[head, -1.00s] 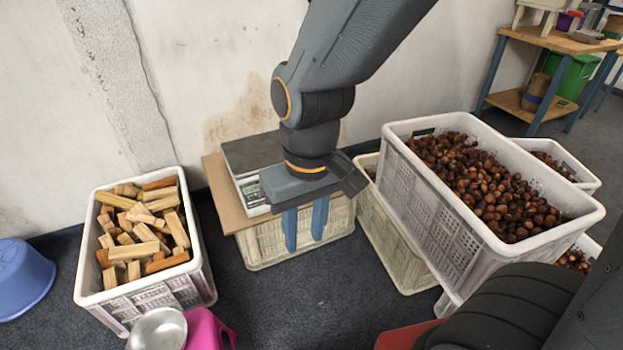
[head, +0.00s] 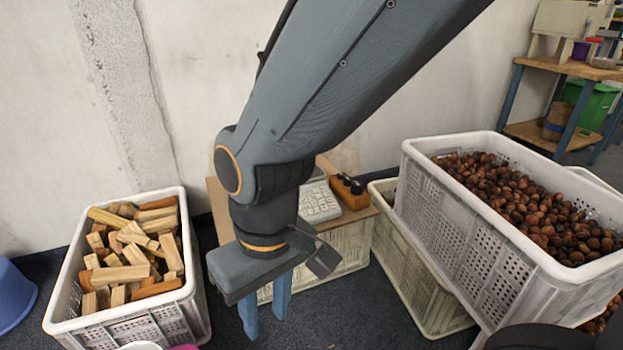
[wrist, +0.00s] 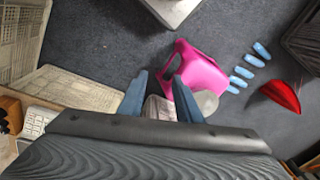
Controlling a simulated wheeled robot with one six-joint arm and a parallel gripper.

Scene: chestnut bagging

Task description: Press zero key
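A white keypad device (head: 318,203) sits on the wooden board (head: 219,212), partly hidden behind my arm. Its rows of keys show, but the single keys are too small to read, so I cannot tell which is the zero key. It also shows at the left edge of the wrist view (wrist: 36,123). My gripper (head: 266,320) points down, with its two blue fingers apart and nothing seen held. It hangs in front of the board, to the left of and nearer than the keypad. The wrist view also shows the fingers (wrist: 160,82) parted over the floor.
A wooden block with dark knobs (head: 351,189) stands right of the keypad. A crate of wood pieces (head: 198,300) is at left, and a crate of chestnuts (head: 455,222) at right. A pink stool (wrist: 200,72) and red object (wrist: 283,92) are on the floor.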

